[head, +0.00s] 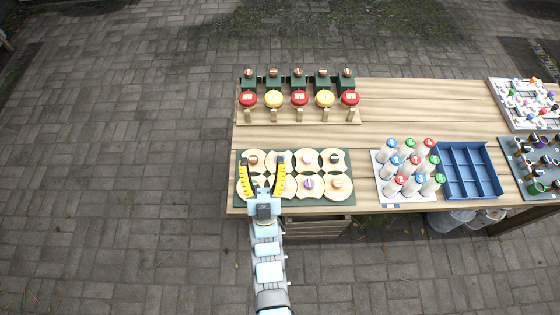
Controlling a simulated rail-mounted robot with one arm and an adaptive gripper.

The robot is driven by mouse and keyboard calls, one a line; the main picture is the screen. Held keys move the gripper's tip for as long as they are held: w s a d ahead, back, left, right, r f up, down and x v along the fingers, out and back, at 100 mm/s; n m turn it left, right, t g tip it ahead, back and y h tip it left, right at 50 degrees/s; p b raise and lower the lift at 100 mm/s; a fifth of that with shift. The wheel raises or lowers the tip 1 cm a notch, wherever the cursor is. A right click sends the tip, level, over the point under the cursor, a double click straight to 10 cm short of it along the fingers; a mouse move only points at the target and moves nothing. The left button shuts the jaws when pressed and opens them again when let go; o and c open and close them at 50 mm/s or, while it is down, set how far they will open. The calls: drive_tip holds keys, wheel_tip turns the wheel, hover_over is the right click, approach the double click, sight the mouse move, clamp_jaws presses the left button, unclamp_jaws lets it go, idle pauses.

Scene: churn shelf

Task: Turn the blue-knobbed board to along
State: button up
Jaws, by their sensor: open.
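A dark green tray (353,199) at the front left of the table holds several round, pale wooden boards in two rows, each with a small knob. Pink, purple, orange and dark knobs show. I cannot make out a blue knob for certain; my gripper hides part of the boards at the left end. My gripper (262,166) has black-and-yellow fingers spread wide apart over the left end of the tray. It is open, with no board visibly held. I cannot tell its height above the boards.
Behind the tray stands a row of dark green boxes with red and yellow round pieces (299,98). To the right are a white rack of numbered bottles (390,204), an empty blue divided tray (467,145) and two boards of small parts. Bare wood lies between the rows.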

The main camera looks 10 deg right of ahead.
drive_tip(key=w+d+f+n+g+y+b, duration=0.15)
drive_tip(key=w+f+g+b, duration=0.45)
drive_tip(key=w, duration=0.8)
drive_tip(key=w+d+f+n+g+y+b, duration=0.1)
drive_tip(key=w+f+n+g+y+b, duration=0.2)
drive_tip(key=w+f, duration=0.75)
drive_tip(key=w+d+f+n+g+y+b, duration=0.1)
drive_tip(key=w+f+g+b, duration=0.35)
drive_tip(key=w, duration=1.25)
drive_tip(key=s+d+n+g+b, duration=0.35)
drive_tip(key=s+g+b, duration=0.4)
drive_tip(key=s, duration=0.25)
drive_tip(key=s+d+n+g+b, duration=0.2)
drive_tip(key=s+n+g+b, duration=0.3)
drive_tip(key=s+g+b, duration=0.3)
drive_tip(key=f, duration=0.6)
drive_tip(key=s+f+b, duration=0.1)
drive_tip(key=f, duration=1.1)
drive_tip(key=shift+s+a, duration=0.15)
clamp_jaws()
